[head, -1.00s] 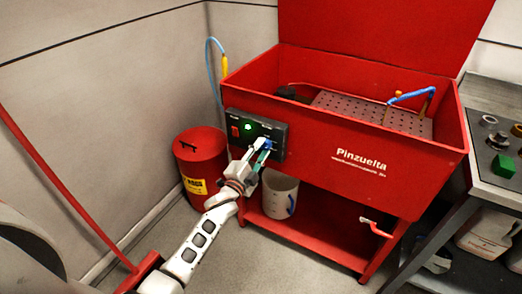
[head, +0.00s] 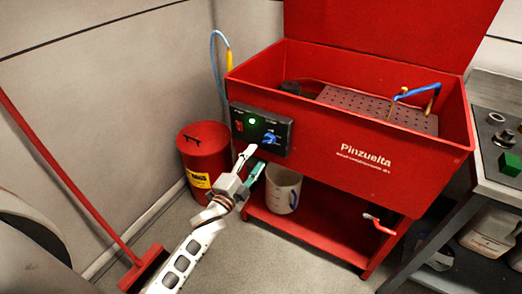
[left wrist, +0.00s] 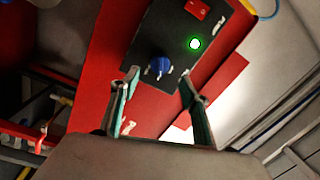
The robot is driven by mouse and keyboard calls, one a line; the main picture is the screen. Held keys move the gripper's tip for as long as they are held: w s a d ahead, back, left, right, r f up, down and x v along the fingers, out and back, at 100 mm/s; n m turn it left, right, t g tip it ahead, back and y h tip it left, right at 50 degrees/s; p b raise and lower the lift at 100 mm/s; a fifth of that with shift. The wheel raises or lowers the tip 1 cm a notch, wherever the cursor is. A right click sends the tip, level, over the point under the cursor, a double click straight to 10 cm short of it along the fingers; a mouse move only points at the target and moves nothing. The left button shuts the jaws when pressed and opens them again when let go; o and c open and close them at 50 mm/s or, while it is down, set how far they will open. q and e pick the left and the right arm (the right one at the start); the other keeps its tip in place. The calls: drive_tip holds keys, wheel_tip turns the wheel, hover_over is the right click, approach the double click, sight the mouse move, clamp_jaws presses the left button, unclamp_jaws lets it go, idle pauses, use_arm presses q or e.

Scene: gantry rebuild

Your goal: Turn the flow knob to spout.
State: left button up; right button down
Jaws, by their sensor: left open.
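The blue flow knob (head: 269,138) sits on the dark control panel (head: 252,140) on the front left of the red parts washer (head: 330,130). In the left wrist view the knob (left wrist: 158,67) shows beyond the fingers, with pale marks around it. The green light (left wrist: 195,43) and red switch (left wrist: 198,9) are on the same panel. My left gripper (head: 252,161) is open and empty, just below and in front of the panel, apart from the knob. Its fingers (left wrist: 163,88) are spread in the left wrist view. My right gripper is not in view.
A red waste can (head: 200,150) stands left of the washer. A workbench (head: 500,160) stands at the right, and a red-handled broom at the left.

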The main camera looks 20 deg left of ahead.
use_arm(q)
drive_tip(key=s, duration=0.4)
drive_tip(key=shift+a+f, duration=0.1)
drive_tip(key=shift+a, duration=0.05)
